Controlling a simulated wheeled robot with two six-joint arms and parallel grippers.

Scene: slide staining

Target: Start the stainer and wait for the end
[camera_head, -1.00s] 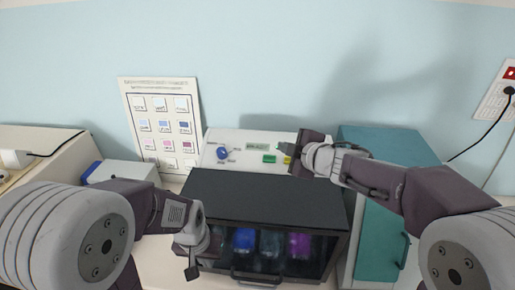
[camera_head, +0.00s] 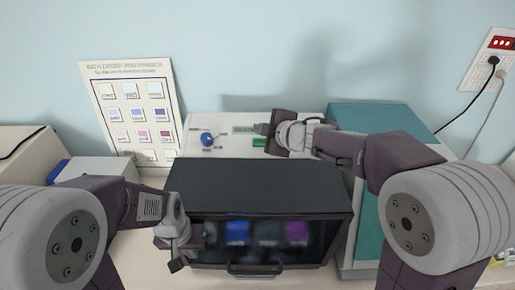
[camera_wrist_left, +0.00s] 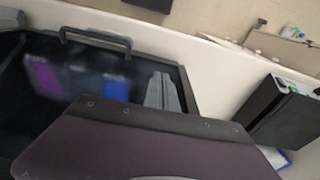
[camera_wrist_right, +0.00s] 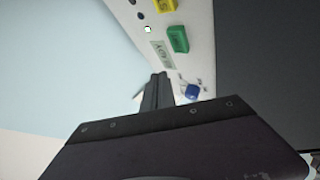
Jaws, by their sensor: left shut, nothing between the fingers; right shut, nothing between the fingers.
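The stainer has a white control panel (camera_head: 225,147) behind a black hood (camera_head: 255,185) with a dark glass front. Blurred blue and purple contents show behind the glass. The panel carries a blue knob (camera_head: 207,139), a small display (camera_head: 243,129) and a green button (camera_head: 258,142). In the right wrist view, the green button (camera_wrist_right: 178,38), a yellow button (camera_wrist_right: 165,5) and the blue knob (camera_wrist_right: 192,92) show. My right gripper (camera_head: 263,129) is shut by the display and green button; contact cannot be told. My left gripper (camera_head: 178,264) is shut at the hood's front left corner.
The hood has a front handle (camera_head: 255,270). A teal cabinet (camera_head: 375,115) stands right of the stainer. A chart (camera_head: 135,115) leans on the wall behind left, with a white box (camera_head: 100,170) below it. A socket panel with a cable (camera_head: 490,60) is at the right.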

